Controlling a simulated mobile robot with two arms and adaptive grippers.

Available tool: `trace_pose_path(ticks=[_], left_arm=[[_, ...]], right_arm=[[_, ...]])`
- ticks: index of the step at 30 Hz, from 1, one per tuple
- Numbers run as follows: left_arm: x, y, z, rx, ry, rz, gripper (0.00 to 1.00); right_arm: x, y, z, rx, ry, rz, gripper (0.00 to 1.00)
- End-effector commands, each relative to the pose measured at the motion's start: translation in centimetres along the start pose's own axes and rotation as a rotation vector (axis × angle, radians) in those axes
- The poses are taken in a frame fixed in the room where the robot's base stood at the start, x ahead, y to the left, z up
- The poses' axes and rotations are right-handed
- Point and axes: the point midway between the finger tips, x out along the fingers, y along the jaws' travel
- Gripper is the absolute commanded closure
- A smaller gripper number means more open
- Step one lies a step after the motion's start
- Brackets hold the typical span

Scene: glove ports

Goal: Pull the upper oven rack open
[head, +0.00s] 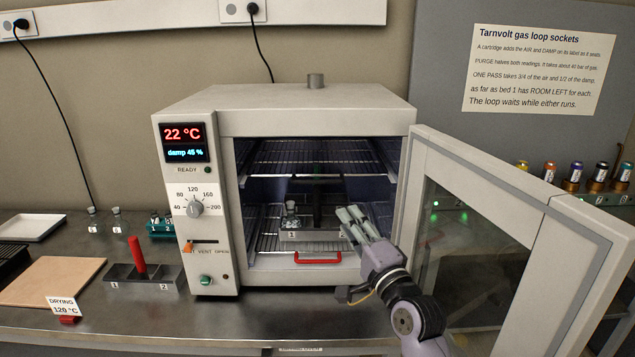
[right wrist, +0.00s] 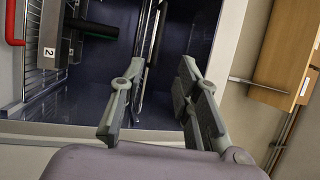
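The oven (head: 365,102) stands on the bench with its door (head: 560,215) swung open to the right. The upper rack (head: 315,152) is a wire shelf inside the chamber, its front edge near the opening. My right gripper (head: 352,222) is in front of the opening, below the upper rack and to its right. In the right wrist view its fingers (right wrist: 160,75) are spread with nothing gripped. A thin metal rack edge (right wrist: 152,55) shows between them, farther in; I cannot tell how far. My left gripper is not in view.
A lower rack (head: 268,240) holds a numbered metal tray (head: 310,236) with a small bottle. A red handle (head: 318,258) is at its front. The open door is close to my right arm. A bench holder with a red stick (head: 137,255) stands left of the oven.

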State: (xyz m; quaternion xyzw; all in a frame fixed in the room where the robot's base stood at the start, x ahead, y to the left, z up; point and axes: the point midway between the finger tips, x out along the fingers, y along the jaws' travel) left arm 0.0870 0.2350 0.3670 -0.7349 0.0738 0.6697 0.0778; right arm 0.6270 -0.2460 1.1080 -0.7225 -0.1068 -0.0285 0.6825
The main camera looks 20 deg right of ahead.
Motion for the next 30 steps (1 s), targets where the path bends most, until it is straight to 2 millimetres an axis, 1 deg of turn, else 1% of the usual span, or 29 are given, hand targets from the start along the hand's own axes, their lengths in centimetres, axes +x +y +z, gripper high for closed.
trace_pose_path(ticks=[5, 9, 15, 21, 25, 30], left_arm=[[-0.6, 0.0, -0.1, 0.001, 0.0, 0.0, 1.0], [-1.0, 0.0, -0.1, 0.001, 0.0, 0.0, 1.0], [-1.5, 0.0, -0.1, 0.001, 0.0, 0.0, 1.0], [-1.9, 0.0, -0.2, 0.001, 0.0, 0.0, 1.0], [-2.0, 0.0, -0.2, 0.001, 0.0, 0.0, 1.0], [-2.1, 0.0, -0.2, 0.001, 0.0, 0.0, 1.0]], right_arm=[[3.0, -0.1, 0.1, -0.004, -0.002, 0.003, 0.7], [6.1, -0.1, 0.1, -0.006, -0.003, 0.004, 0.7], [10.1, 0.0, 0.1, -0.007, -0.003, 0.006, 0.7], [13.7, 0.1, 0.1, -0.008, -0.003, 0.007, 0.7], [15.3, 0.2, 0.1, -0.008, -0.003, 0.007, 0.7], [16.4, 0.3, 0.1, -0.008, -0.003, 0.007, 0.7]])
